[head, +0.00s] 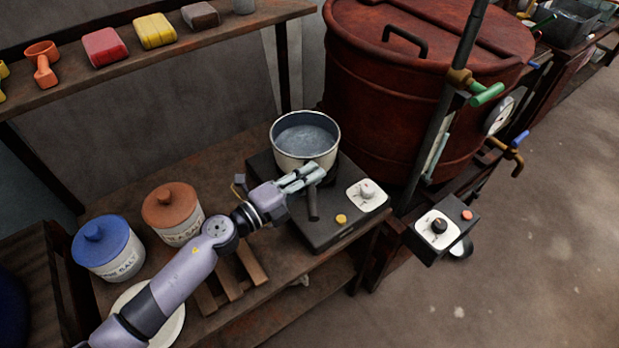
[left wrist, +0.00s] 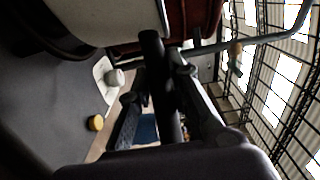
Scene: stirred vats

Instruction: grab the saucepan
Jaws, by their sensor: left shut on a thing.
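The saucepan (head: 304,152) is cream outside with a grey-blue inside and stands upright on the dark hotplate (head: 325,228). Its dark handle (head: 313,204) points toward the front of the bench. My left gripper (head: 314,176) is at the handle, just in front of the pan wall, and is shut on it. In the left wrist view the black handle (left wrist: 160,75) runs between the fingers, and the pale pan wall (left wrist: 95,18) fills the upper left. Part of the handle is hidden by the fingers in the head view. My right gripper is in neither view.
A large red vat (head: 400,110) stands right behind the hotplate. A control box (head: 440,228) juts out at the right. Blue (head: 106,247) and brown (head: 172,212) lidded jars stand at the left, near a white plate (head: 172,325). A shelf (head: 150,52) with coloured blocks hangs at the back.

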